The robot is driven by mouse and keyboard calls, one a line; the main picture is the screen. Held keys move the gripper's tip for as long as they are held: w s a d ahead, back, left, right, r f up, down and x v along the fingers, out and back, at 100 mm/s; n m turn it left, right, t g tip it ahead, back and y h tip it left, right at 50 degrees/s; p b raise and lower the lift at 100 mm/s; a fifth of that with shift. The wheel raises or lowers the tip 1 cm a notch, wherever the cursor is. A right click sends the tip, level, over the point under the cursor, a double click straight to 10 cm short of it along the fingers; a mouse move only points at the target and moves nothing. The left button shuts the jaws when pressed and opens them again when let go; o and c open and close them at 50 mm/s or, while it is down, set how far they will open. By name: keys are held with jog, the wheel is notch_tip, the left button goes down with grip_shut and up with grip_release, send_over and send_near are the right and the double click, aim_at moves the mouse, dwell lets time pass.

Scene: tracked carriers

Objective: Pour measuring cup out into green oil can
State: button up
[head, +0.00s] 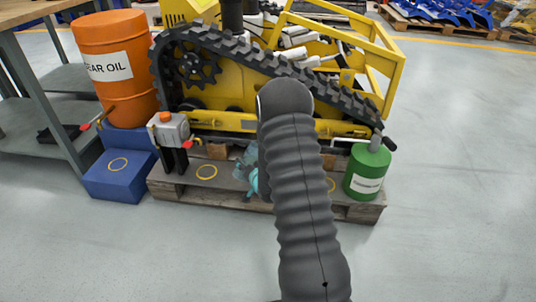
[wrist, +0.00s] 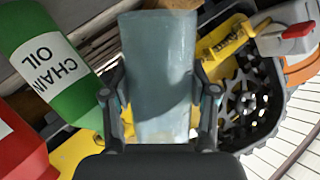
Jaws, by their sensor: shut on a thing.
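The measuring cup (wrist: 158,60) is a translucent blue-grey vessel filling the middle of the wrist view. My gripper (wrist: 160,100) is shut on it, one finger on each side. In the head view the cup (head: 246,158) shows only partly, left of my arm above the pallet; its tilt and contents cannot be made out. The green oil can (head: 367,172) stands upright on the pallet's right end, with a white label and a grey neck. In the wrist view the can (wrist: 38,50) reads "CHAIN OIL", left of the cup and apart from it.
An orange gear-oil drum (head: 115,88) and blue stepped block (head: 112,188) are at left. A grey box with red lever (head: 172,132) stands beside them. Floor in front is clear.

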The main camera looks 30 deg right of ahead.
aim_at(245, 156)
jog(key=shift+d+r+m, duration=0.25)
jog(key=shift+r+m, duration=0.1)
jog(key=shift+m, duration=0.05)
jog(key=shift+a+r+m+y, duration=0.1)
jog(key=shift+r+m+y, duration=0.4)
jog(key=shift+r+m, duration=0.1)
jog(key=shift+a+r+m+t+y, duration=0.3)
jog(key=shift+r+m+y, duration=0.1)
jog(key=shift+r+m, duration=0.3)
jog(key=shift+a+r+m+y+p, duration=0.15)
jog(key=shift+r+m+y+p, duration=0.25)
jog(key=shift+r+m+p, duration=0.35)
dwell(0.5)
jog(key=shift+r+m+t+y+p, duration=0.3)
jog(key=shift+r+m+t+p, duration=0.1)
jog(key=shift+r+m+p, duration=0.6)
dwell(4.0)
